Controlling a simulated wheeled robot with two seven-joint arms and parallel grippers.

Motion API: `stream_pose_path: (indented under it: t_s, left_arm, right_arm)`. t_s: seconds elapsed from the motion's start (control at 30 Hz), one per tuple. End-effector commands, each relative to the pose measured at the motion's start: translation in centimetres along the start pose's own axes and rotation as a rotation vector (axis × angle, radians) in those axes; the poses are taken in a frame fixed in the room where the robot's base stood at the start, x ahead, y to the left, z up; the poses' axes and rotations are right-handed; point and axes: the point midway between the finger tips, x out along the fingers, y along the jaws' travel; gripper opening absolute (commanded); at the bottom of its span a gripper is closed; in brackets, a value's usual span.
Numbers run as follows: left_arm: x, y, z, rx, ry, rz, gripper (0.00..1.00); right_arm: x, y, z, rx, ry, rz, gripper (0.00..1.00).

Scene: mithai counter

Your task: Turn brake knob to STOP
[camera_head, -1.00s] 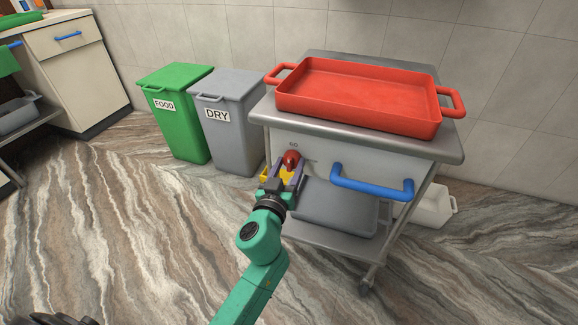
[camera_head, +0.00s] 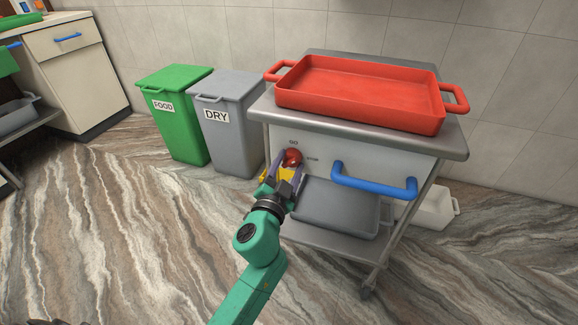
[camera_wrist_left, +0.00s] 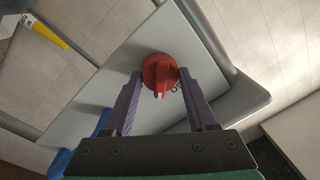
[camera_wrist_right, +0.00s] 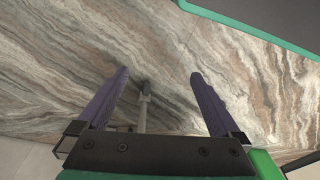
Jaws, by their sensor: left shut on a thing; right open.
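The red brake knob (camera_head: 292,157) is on the front panel of the steel cart, with a GO label (camera_head: 293,142) above it and a STOP label (camera_head: 313,159) to its right. My left gripper (camera_head: 284,167) is at the knob from below. In the left wrist view the knob (camera_wrist_left: 158,71) sits between the two purple fingers, and the gripper (camera_wrist_left: 160,73) is shut on it. A pale pointer line shows on the knob there, near a partly hidden label. My right gripper (camera_wrist_right: 158,76) is open and empty above the marbled floor.
A red tray (camera_head: 358,93) stands on the cart top (camera_head: 455,143). A blue handle (camera_head: 374,187) projects from the panel right of the knob. A grey bin (camera_head: 337,207) is on the lower shelf. Green FOOD (camera_head: 174,112) and grey DRY (camera_head: 230,137) bins stand left of the cart.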

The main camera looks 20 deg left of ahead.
Motion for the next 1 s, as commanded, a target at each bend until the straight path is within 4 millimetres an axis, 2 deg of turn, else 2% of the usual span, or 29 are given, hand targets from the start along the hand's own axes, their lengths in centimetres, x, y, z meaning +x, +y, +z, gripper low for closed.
stream_pose_path:
  t_s: [0.6,1.0]
  left_arm:
    - [-0.02,0.10,0.15,0.555,0.032,0.009,0.02]
    - [-0.02,0.11,0.19,0.740,0.043,0.010,0.02]
  right_arm:
    - [-0.42,-0.09,-0.17,0.000,0.005,-0.002,1.00]
    - [0.26,-0.01,0.23,0.001,-0.005,0.000,1.00]
